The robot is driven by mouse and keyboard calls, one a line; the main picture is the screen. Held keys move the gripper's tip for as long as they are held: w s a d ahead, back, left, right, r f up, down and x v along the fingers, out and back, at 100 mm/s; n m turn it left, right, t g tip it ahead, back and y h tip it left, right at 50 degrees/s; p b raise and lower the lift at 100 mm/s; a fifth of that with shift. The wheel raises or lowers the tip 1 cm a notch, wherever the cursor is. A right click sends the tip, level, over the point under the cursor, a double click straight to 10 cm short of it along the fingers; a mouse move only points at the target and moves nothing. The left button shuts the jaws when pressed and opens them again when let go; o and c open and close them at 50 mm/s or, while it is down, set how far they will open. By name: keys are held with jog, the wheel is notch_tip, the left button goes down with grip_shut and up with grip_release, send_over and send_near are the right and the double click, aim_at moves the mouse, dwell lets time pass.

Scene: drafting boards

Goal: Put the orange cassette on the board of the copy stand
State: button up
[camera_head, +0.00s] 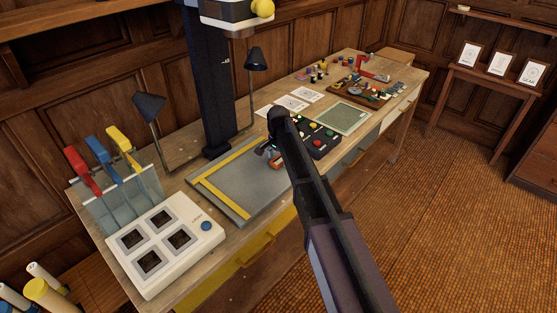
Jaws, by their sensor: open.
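The copy stand's grey board (243,189) lies flat on the desk, with yellow rulers along two of its sides. Its dark column (209,85) rises behind the board to a pale head (237,14). A small orange thing (275,163), which looks like the orange cassette, shows at the board's right edge, mostly hidden by my gripper and arm. My gripper (264,149) is open and points down close above and beside it. I cannot tell whether it touches the cassette, or whether the cassette rests on the board or the desk.
A white panel with dark square windows (163,244) and a rack with red, blue and yellow handles (112,205) stand left. A black box with coloured buttons (322,141) and a green mat (343,117) lie right. Two black lamps stand behind. Most of the board is clear.

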aim_at(278, 160)
jog(key=shift+r, duration=0.1)
notch_tip(278, 160, up, 12)
jog(key=p, duration=1.2)
dwell(0.3)
dwell(0.7)
jog(key=s+d+n, duration=0.7)
jog(key=s+d, duration=1.6)
jog(key=s, duration=0.3)
jog(key=shift+n, duration=0.3)
